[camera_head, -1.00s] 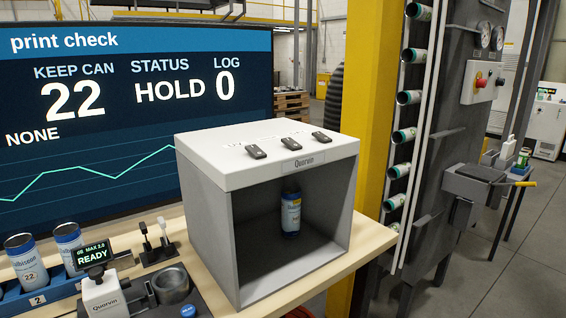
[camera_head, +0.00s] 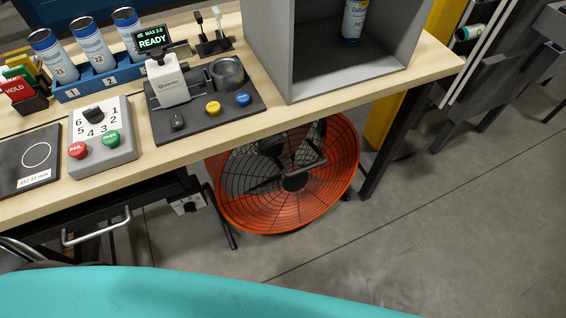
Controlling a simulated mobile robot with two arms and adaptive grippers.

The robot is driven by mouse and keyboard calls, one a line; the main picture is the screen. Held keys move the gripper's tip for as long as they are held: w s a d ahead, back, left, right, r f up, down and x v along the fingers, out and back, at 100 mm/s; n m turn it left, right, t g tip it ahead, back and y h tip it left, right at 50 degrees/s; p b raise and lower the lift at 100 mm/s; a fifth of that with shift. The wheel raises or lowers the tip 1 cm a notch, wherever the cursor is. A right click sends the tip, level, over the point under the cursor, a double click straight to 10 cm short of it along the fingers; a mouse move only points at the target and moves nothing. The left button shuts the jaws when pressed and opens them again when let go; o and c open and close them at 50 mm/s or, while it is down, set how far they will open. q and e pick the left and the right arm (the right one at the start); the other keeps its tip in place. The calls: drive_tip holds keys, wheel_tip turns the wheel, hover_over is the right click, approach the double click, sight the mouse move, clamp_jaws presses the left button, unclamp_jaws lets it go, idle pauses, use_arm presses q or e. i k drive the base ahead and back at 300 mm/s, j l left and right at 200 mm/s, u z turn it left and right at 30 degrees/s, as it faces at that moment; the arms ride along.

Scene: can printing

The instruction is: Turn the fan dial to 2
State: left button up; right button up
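An orange drum fan (camera_head: 335,195) with a dark wire guard stands on the floor under the workbench. To its left, below the bench edge, is a small light box (camera_head: 187,204) with a dark knob on its face. This may be the fan dial; its markings are too small to read. Neither of my grippers is in view.
On the workbench (camera_head: 130,172), a grey box (camera_head: 103,150) has a black knob ringed by numbers and red and green buttons. A drawer handle (camera_head: 97,227) juts out below the bench. The bench edge overhangs the fan. Grey floor (camera_head: 420,230) to the right is clear.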

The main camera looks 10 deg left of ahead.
sight(190, 208)
drive_tip(key=u, duration=0.75)
drive_tip(key=i+j, duration=0.1)
drive_tip(key=i, duration=0.2)
drive_tip(key=k, duration=0.6)
drive_tip(key=j+z, duration=0.05)
